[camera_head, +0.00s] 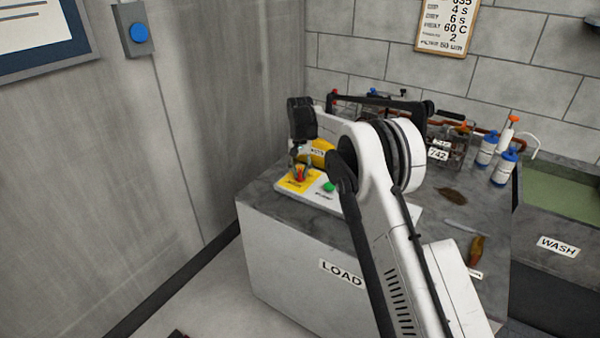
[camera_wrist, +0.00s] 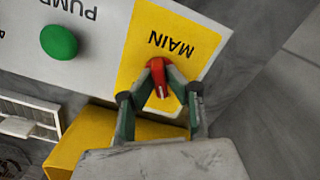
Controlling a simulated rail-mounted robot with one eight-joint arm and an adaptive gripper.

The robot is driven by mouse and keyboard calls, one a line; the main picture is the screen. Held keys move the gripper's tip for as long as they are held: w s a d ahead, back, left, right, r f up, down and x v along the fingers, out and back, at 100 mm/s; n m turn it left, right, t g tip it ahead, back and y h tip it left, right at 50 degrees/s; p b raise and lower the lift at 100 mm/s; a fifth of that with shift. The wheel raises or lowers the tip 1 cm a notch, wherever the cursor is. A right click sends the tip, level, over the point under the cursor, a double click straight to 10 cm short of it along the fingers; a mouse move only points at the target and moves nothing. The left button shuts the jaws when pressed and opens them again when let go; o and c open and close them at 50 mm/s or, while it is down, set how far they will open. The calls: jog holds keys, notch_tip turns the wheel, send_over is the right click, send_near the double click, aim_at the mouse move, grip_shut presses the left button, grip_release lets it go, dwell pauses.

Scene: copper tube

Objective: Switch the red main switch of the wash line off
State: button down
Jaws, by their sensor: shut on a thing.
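The red main switch (camera_wrist: 161,78) sits on a yellow plate (camera_wrist: 150,38) marked MAIN, seen upside down in the wrist view. My gripper (camera_wrist: 161,92) is shut on the red switch, one finger on each side of its handle. In the head view the red switch (camera_head: 300,174) shows on the yellow plate at the left end of the bench, with my gripper (camera_head: 301,168) over it from above. The fingers partly cover the switch.
A green PUMP button (camera_wrist: 59,42) is beside the yellow plate; it also shows in the head view (camera_head: 329,186). A yellow body (camera_wrist: 108,142) lies close to my gripper. Blue-capped bottles (camera_head: 503,167) and a rack (camera_head: 450,145) stand further right. A wall rises left.

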aim_at(300, 171)
jog(key=c, duration=1.8)
grip_release()
jog(key=shift+o, duration=0.2)
notch_tip(300, 171, up, 12)
